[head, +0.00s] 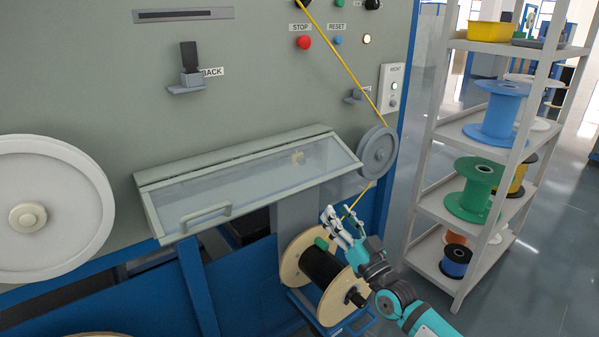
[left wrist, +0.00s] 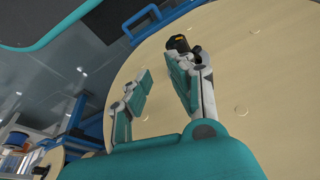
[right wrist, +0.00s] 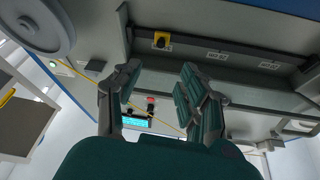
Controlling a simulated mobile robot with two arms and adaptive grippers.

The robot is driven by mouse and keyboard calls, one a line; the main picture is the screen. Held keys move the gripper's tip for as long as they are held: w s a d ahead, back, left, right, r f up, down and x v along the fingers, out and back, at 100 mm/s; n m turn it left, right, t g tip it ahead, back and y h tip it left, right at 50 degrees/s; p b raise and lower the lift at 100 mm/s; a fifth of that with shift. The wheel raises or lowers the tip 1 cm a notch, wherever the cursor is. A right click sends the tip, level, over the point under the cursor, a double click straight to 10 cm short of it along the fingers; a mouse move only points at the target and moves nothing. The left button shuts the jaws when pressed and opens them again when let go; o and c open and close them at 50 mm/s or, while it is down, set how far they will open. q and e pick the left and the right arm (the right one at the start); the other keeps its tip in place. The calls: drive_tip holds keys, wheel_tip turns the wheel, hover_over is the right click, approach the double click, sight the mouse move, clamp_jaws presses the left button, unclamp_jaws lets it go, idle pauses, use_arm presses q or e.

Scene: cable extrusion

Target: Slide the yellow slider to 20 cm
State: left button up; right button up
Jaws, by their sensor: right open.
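A small yellow block with a dark knob (right wrist: 161,40), which looks like the yellow slider, shows in the right wrist view, high on the machine's underside rail. My right gripper (head: 342,217) is open and empty beside the black-cored spool, below the grey pulley. In the right wrist view its fingers (right wrist: 158,80) point up with the yellow block beyond the gap. My left gripper (left wrist: 160,75) is open and empty in front of a large wooden disc; it is outside the head view.
A yellow cable (head: 340,58) runs over the grey pulley (head: 378,152) and down near my right gripper. A clear hinged cover (head: 255,185) juts from the machine. The wooden spool (head: 292,275) stands below. A shelf of reels (head: 425,205) stands right.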

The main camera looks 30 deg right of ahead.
use_arm(q)
drive_tip(key=shift+b+v, duration=0.95)
drive_tip(key=shift+v, duration=0.65)
use_arm(e)
drive_tip(key=x, duration=1.7)
drive_tip(key=shift+r, duration=0.15)
use_arm(q)
drive_tip(key=shift+s+a, duration=0.1)
drive_tip(key=shift+a, duration=0.05)
use_arm(e)
drive_tip(key=shift+a, duration=0.1)
clamp_jaws()
